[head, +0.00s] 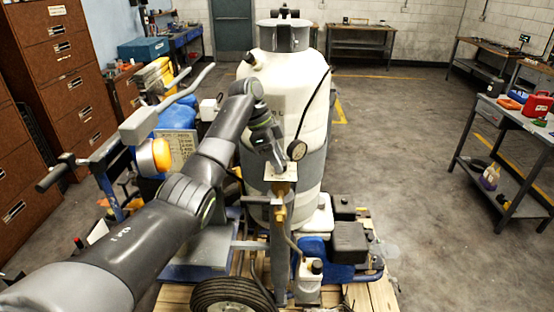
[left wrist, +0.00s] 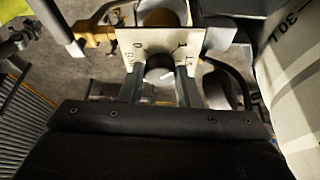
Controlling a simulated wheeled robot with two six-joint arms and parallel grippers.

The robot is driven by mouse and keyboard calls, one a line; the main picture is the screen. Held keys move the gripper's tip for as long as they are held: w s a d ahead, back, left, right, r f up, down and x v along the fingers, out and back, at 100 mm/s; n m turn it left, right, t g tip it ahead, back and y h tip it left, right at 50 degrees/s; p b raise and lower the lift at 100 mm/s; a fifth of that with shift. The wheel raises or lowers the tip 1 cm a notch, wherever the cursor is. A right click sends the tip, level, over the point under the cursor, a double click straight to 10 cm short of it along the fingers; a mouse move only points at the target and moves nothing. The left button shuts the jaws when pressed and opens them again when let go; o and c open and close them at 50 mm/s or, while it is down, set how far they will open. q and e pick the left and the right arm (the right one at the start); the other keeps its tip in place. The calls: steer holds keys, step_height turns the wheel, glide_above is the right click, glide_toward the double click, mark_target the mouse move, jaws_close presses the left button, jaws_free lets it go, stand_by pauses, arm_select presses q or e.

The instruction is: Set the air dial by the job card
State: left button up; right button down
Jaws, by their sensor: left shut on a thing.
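The air dial is a dark round knob (left wrist: 160,68) with a white pointer mark, set at a cream scale plate (left wrist: 157,42). In the left wrist view the pointer slants right and slightly up; the plate's small marks are hard to read. The job card (head: 174,150) hangs left of the tank; its lines are too small to read. My right gripper is out of view.
An orange lamp (head: 154,156) and handlebar (head: 130,140) stand left. Open floor lies right, up to a workbench (head: 515,120).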

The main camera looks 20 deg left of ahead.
arm_select(q)
steer(key=m+g, duration=0.1)
steer(key=m, duration=0.1)
steer(key=m+g, duration=0.1)
steer(key=m, duration=0.2)
steer(key=shift+w+f+b, duration=0.1)
steer(key=shift+w+b, duration=0.1)
steer(key=shift+b, duration=0.15)
steer(key=shift+m, duration=0.3)
steer(key=o, duration=1)
steer(key=shift+d, duration=0.1)
